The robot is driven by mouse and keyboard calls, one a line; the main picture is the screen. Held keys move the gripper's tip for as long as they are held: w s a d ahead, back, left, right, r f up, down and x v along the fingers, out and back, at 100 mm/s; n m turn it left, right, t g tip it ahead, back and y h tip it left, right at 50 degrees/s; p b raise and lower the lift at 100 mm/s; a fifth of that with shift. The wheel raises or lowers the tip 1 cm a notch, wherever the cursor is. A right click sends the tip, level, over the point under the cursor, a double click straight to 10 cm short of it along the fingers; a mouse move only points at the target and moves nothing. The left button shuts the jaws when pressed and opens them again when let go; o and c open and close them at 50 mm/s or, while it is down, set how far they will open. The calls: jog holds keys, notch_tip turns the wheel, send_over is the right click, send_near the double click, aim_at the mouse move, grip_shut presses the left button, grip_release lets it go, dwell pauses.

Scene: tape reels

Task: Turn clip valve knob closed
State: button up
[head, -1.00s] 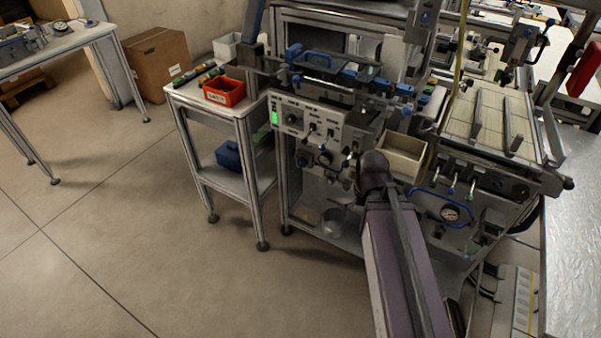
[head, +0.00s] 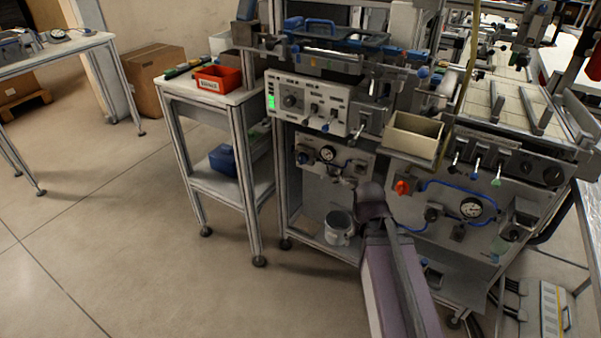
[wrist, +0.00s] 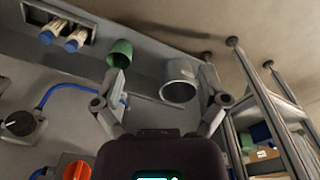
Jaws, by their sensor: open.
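The lower panel (head: 455,212) carries an orange-red knob (head: 402,187), a dark knob (head: 432,214), a round gauge (head: 471,208) and blue tubing. No label shows which one is the clip valve knob. In the wrist view the orange knob (wrist: 77,170) is cut by the bottom edge, and a black knob (wrist: 20,123) sits at the left. My gripper (wrist: 163,82) is open and empty, apart from both knobs, which lie to its left in that view. In the head view my arm runs up from below, just left of the orange knob; its fingers cannot be made out there.
A second gauge panel (head: 330,157) is at left. A grey metal pot (head: 339,228) stands on the low shelf; it also shows in the wrist view (wrist: 180,82). A beige bin (head: 413,136) juts out above the orange knob.

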jog(key=w+f+h+b, duration=0.2)
jog(key=w+f+b, duration=0.2)
jog(key=f+b, duration=0.65)
jog(key=m+t+h+b, duration=0.35)
jog(key=t+h, duration=0.35)
jog(key=t, duration=0.8)
send_near(300, 161)
jog(key=v, duration=0.3)
jog(key=shift+s+r+p, duration=0.15)
jog(key=shift+s+p, duration=0.05)
jog(key=shift+p, duration=0.2)
jog(key=shift+w, duration=0.1)
jog(key=x, duration=1.3)
jog(key=shift+w+d, duration=0.1)
jog(key=shift+w, duration=0.25)
